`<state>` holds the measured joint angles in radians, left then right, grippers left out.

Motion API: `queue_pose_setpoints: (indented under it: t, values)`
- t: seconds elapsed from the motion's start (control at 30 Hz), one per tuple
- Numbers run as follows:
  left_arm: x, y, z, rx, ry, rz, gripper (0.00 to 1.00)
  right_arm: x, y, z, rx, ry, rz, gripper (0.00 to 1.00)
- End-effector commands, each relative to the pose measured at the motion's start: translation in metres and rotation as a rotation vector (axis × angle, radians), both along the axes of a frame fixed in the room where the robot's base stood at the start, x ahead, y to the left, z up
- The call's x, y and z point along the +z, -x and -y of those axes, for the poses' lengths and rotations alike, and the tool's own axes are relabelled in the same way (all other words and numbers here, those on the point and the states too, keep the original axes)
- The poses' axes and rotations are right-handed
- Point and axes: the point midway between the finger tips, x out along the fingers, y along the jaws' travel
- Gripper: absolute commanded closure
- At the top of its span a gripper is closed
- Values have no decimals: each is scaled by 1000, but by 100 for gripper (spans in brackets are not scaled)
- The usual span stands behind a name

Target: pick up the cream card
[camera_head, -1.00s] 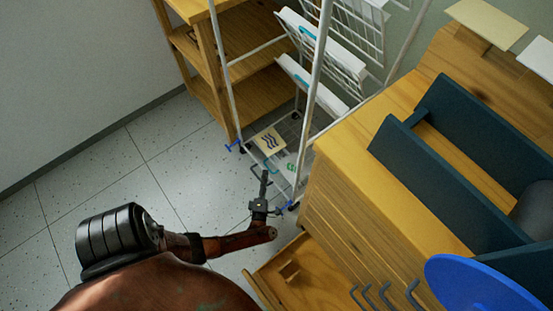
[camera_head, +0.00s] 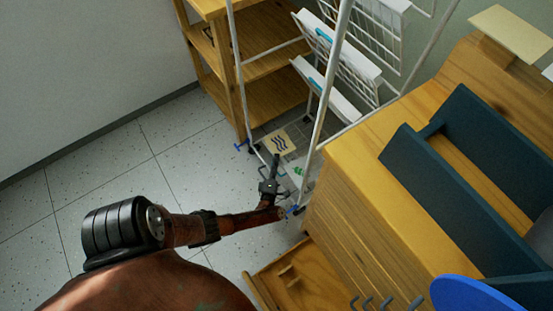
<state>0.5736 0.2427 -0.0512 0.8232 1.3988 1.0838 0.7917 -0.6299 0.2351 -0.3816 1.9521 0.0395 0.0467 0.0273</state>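A cream card (camera_head: 278,142) with dark wavy lines lies on the low bottom shelf of the white wire rack (camera_head: 238,80), in the middle of the view. My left gripper (camera_head: 268,163) reaches in from the left, just in front of the card on the picture's lower side. Its dark fingers look spread apart and point up toward the card, with nothing visible between them. The fingertips appear close to the card's near edge; I cannot tell whether they touch. My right gripper is not in view.
A green-marked pale item (camera_head: 298,171) lies beside the card. White rack posts and wire pockets (camera_head: 325,85) rise around the shelf. A wooden cabinet (camera_head: 345,215) with an open drawer (camera_head: 300,280) stands right; a wooden shelf unit (camera_head: 270,88) stands behind. Floor at left is clear.

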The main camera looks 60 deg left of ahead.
Motion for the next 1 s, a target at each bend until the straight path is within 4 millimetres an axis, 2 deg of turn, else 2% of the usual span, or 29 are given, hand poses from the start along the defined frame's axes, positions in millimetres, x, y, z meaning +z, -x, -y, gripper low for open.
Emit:
queue_pose_setpoints:
  t: [0.17,0.57,1.0]
  values:
    - [0,0,0,0,0,0,86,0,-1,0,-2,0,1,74]
    - [0,0,0,0,-1,-1,100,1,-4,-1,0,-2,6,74]
    - [-2,1,1,-1,2,-3,100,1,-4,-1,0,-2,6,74]
